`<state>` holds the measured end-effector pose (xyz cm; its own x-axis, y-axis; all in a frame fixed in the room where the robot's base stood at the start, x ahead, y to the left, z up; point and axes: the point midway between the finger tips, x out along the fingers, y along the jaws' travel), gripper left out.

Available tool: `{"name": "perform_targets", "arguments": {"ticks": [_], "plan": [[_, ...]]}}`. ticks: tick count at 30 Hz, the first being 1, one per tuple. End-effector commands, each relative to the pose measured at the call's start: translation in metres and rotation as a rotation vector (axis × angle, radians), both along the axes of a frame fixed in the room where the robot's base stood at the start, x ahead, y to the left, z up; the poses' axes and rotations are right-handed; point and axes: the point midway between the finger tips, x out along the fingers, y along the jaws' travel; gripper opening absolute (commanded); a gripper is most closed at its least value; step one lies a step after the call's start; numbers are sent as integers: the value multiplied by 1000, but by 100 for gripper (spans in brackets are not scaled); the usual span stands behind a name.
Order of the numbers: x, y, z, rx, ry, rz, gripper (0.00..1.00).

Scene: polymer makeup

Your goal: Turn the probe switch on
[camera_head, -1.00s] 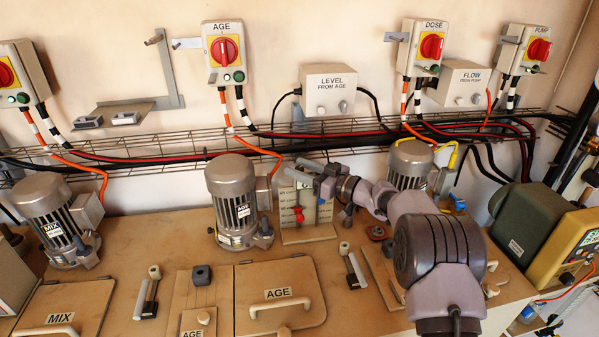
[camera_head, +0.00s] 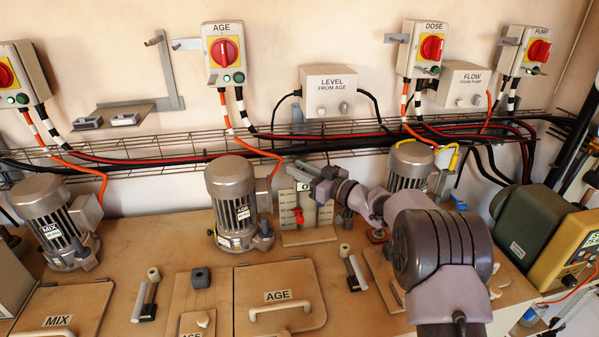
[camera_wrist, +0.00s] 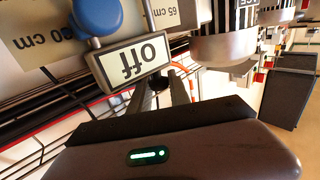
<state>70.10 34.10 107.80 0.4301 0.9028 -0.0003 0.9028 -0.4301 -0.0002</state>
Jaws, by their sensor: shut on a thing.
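A small framed plate reading "Off" (camera_wrist: 132,62) fills the upper left of the wrist view, upside down and tilted. Its pale face also shows in the head view (camera_head: 305,187), at the upper part of the probe board (camera_head: 322,214). A blue knob (camera_wrist: 97,14) is beside the plate. My gripper (camera_wrist: 163,88) is at the plate's edge, its grey fingers closed around a dark part of the switch; the exact contact is partly hidden. In the head view my gripper (camera_head: 318,178) is at the top of the board.
The AGE motor (camera_head: 232,200) stands just left of the board. A wire cable tray (camera_head: 180,152) runs along the wall behind. A LEVEL box (camera_head: 328,92) hangs above. The AGE lid (camera_head: 280,295) lies in front.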

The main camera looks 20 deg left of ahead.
Motion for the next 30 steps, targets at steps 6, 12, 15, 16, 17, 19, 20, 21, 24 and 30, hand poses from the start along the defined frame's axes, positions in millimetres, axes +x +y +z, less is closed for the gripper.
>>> {"name": "perform_targets", "arguments": {"ticks": [6, 12, 15, 16, 17, 19, 20, 21, 24, 30], "plan": [[-2, 1, -5, 1, 2, -174, 0], [-2, 2, -7, 1, 3, -364, 0], [-2, 2, -7, 1, 4, -458, 0], [-2, 2, -6, 0, 2, -485, 0], [-2, 2, -6, 1, 4, -514, 0], [-2, 3, -5, -1, 5, -580, 0], [-2, 3, -4, -1, 5, -608, 0], [-2, 3, -4, -1, 5, -646, 0], [-2, 3, -2, -2, 5, -739, 0], [-2, 4, 1, -4, 3, -929, 0]]}}
